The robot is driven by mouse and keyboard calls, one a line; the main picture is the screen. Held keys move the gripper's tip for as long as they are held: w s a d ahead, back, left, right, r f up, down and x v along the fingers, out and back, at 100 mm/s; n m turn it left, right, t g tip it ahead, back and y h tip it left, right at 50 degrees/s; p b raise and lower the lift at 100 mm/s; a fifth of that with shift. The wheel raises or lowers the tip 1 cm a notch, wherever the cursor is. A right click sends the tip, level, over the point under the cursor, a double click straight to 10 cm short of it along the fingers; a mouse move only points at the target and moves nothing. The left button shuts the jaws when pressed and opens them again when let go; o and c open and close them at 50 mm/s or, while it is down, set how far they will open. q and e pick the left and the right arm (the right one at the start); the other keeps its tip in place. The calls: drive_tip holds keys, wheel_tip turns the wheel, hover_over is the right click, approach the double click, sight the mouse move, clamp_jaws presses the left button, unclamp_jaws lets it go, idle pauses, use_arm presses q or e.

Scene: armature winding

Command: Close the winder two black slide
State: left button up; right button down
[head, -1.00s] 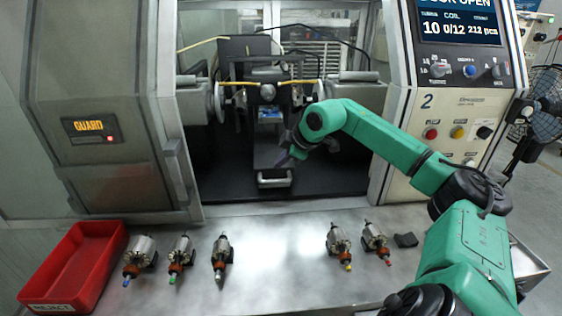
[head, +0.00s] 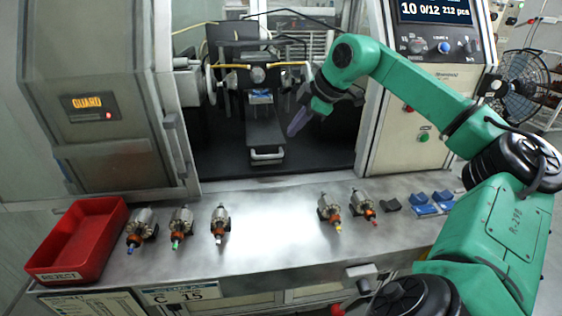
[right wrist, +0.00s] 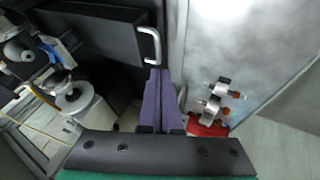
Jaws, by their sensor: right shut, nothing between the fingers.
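The black slide (head: 263,132) extends toward me from inside the winder, with a pale metal handle (head: 267,155) on its front end. In the right wrist view the slide (right wrist: 90,35) is a dark panel at upper left, its handle (right wrist: 150,46) just beyond and left of the fingertips. My right gripper (head: 293,130) has purple fingers, shut and empty, to the right of the slide and apart from the handle. The shut fingers also show in the right wrist view (right wrist: 160,75). My left gripper is not in view.
The guard door (head: 95,110) stands on the left and the control panel (head: 440,95) on the right. Several armatures (head: 180,228) lie on the metal bench (head: 270,225) in front, with a red reject bin (head: 75,240) at left and blue blocks (head: 430,205) at right.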

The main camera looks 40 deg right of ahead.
use_arm(q)
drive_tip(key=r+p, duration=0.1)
drive_tip(key=p, duration=0.2)
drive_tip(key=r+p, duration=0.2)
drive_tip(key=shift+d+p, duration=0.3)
drive_tip(key=shift+p, duration=0.1)
use_arm(e)
drive_tip(key=s+x, duration=0.1)
drive_tip(key=x, duration=1)
drive_tip(key=shift+d+f, duration=0.4)
drive_tip(key=shift+d, duration=0.05)
drive_tip(key=shift+r, duration=0.1)
